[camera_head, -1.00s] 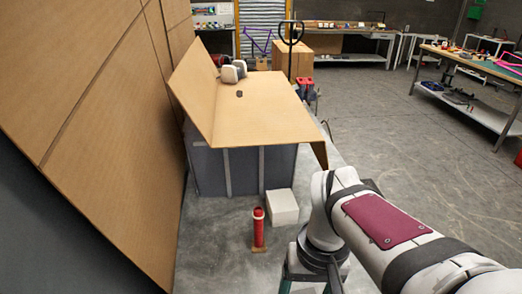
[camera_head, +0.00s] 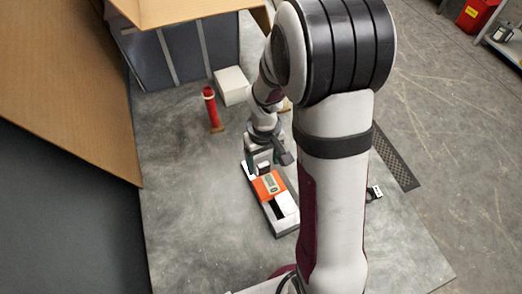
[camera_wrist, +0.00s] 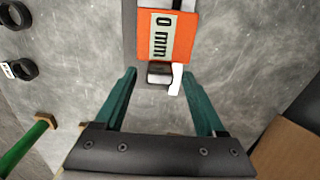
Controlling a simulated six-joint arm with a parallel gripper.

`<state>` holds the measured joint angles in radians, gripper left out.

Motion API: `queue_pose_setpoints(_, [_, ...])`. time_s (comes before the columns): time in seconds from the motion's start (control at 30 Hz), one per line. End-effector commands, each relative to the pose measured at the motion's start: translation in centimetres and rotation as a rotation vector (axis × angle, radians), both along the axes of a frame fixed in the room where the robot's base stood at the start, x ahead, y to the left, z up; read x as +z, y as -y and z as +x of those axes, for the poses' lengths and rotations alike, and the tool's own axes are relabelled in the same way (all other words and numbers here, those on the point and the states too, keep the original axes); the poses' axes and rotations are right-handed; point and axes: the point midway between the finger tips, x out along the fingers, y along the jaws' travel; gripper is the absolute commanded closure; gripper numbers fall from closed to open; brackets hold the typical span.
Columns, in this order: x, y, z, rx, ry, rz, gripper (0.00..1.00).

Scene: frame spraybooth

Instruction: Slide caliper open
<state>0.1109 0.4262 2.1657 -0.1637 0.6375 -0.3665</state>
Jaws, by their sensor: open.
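The caliper (camera_head: 268,188) lies on the grey table, with an orange slider, a display and white and dark parts along a long body. In the wrist view its orange slider (camera_wrist: 181,42) shows "0 mm" on the display, at the top of the picture. My gripper (camera_wrist: 160,78) is open, with its two teal fingers pointing at the caliper's near end. A dark tab and a white jaw piece of the caliper lie between the fingertips; I cannot tell whether they touch. In the head view my gripper (camera_head: 262,165) is just above the caliper's far end, partly hidden.
A red cylinder (camera_head: 210,108) stands behind on the table, with a white block (camera_head: 231,86) near it. A cardboard sheet (camera_head: 70,110) leans at the left. A small black and white object (camera_head: 374,193) lies right of my arm. The table left of the caliper is clear.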

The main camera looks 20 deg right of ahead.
Motion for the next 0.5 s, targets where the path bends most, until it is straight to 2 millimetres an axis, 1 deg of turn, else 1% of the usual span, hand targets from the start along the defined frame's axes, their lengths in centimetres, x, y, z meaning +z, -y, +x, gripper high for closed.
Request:
queue_pose_setpoints(0.2, [-0.05,0.0,0.0,0.0,0.0,0.0,0.28])
queue_pose_setpoints(0.27, [-0.05,0.0,0.0,0.0,0.0,0.0,0.36])
queue_pose_setpoints(0.3, [-0.04,0.0,0.0,0.0,0.0,0.0,0.44])
queue_pose_setpoints(0.37, [-0.03,0.0,0.0,0.0,0.0,0.0,0.54])
queue_pose_setpoints(0.5, [-0.02,0.0,0.0,0.0,0.0,0.0,0.8])
